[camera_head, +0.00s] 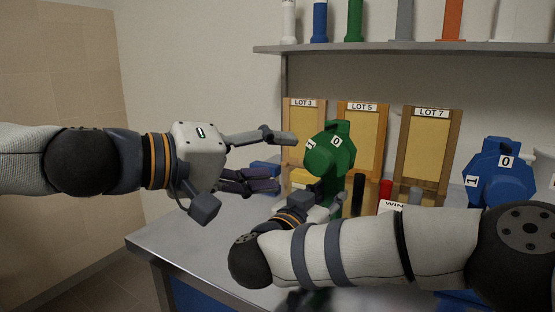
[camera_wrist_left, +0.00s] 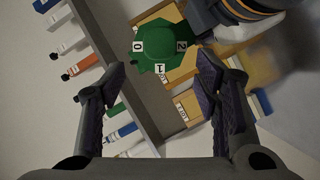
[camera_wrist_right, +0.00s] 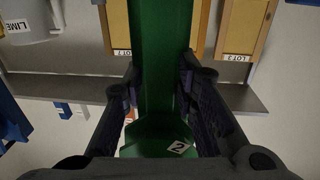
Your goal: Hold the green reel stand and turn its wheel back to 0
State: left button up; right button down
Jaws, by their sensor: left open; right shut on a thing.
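The green reel stand (camera_head: 333,165) stands on the bench, its wheel showing the labels 1 and 0 in the head view. In the left wrist view the wheel (camera_wrist_left: 157,48) shows 0, 1 and 2. My left gripper (camera_head: 285,160) is open, just left of the wheel, with nothing between its fingers. My right gripper (camera_wrist_right: 160,95) is shut on the green stand's post (camera_wrist_right: 160,60); a 2 label shows below it in the right wrist view. In the head view my right arm hides the stand's lower part.
A blue reel stand (camera_head: 497,175) with 1 and 0 labels is at the right. Boards marked LOT 3, LOT 5 (camera_head: 362,135) and LOT 7 (camera_head: 430,150) lean behind. A shelf (camera_head: 400,48) with coloured cylinders runs above. The bench's left front is clear.

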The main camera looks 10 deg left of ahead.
pick_arm(q)
jog(key=n+t+y, duration=0.2)
jog(key=n+y, duration=0.6)
jog(key=n, duration=1.5)
send_near(317, 162)
jog(key=x, duration=0.9)
jog(key=shift+w+f, duration=0.1)
jog(key=shift+w, duration=0.25)
jog(key=shift+n, duration=0.3)
jog(key=c, duration=1.2)
